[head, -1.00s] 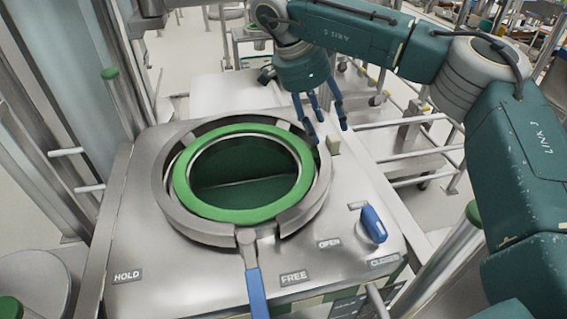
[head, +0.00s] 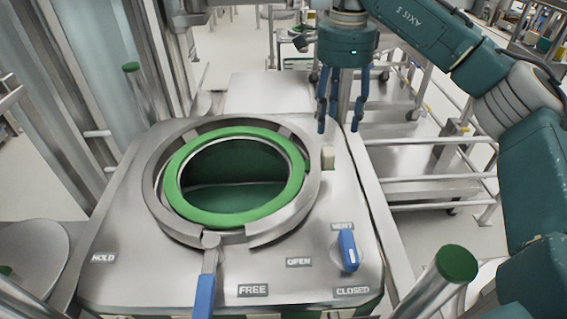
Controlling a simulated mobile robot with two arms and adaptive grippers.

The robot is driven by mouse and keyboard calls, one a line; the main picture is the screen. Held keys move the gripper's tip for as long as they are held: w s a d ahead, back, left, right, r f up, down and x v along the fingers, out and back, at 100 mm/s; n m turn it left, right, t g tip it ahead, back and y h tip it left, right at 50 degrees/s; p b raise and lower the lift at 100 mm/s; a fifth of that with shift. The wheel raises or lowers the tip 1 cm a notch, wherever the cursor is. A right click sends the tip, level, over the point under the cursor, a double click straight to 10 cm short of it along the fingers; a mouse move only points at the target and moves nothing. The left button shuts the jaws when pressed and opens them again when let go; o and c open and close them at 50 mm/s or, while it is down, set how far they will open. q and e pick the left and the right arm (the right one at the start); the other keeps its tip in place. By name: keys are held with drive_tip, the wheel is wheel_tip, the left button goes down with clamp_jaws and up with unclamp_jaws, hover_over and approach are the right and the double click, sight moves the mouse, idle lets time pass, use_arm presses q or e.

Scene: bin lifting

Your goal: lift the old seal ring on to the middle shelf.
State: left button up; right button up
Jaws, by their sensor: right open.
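The green seal ring (head: 170,186) lies in the round metal collar (head: 150,200) on top of the steel machine. Its dark green opening shows through the middle. My right gripper (head: 340,128) points down, open and empty, behind and to the right of the ring and above the machine's right rear edge. It is apart from the ring. My left gripper is not in view. A cart with several shelves (head: 430,186) stands to the right of the machine; I cannot tell which shelf is the middle one.
A blue-handled lever (head: 204,297) sticks out at the collar's front, near the FREE label. A blue knob (head: 348,250) sits front right by OPEN and CLOSED labels. A small beige block (head: 328,158) stands beside the collar. A green-capped post (head: 455,264) rises at front right.

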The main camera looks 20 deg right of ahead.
sight(328, 151)
drive_tip(key=shift+f, duration=0.3)
drive_tip(key=shift+a+f, duration=0.25)
drive_tip(key=shift+f, duration=0.35)
drive_tip(key=f, duration=0.1)
drive_tip(key=a+f, duration=0.1)
drive_tip(key=f, duration=0.1)
drive_tip(key=shift+w+f, duration=0.1)
drive_tip(key=shift+w, duration=0.1)
drive_tip(key=shift+d+f, duration=0.1)
drive_tip(key=shift+f, duration=0.15)
drive_tip(key=f, duration=0.2)
drive_tip(key=f+p, duration=0.1)
drive_tip(key=f, duration=0.1)
drive_tip(key=shift+s+f, duration=0.1)
drive_tip(key=shift+s, duration=0.3)
drive_tip(key=shift+f, duration=0.45)
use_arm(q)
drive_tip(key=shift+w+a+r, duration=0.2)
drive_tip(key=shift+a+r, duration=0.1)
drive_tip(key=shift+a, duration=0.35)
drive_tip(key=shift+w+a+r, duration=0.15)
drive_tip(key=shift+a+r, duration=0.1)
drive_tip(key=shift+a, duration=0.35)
use_arm(e)
drive_tip(key=shift+w, duration=0.1)
clamp_jaws()
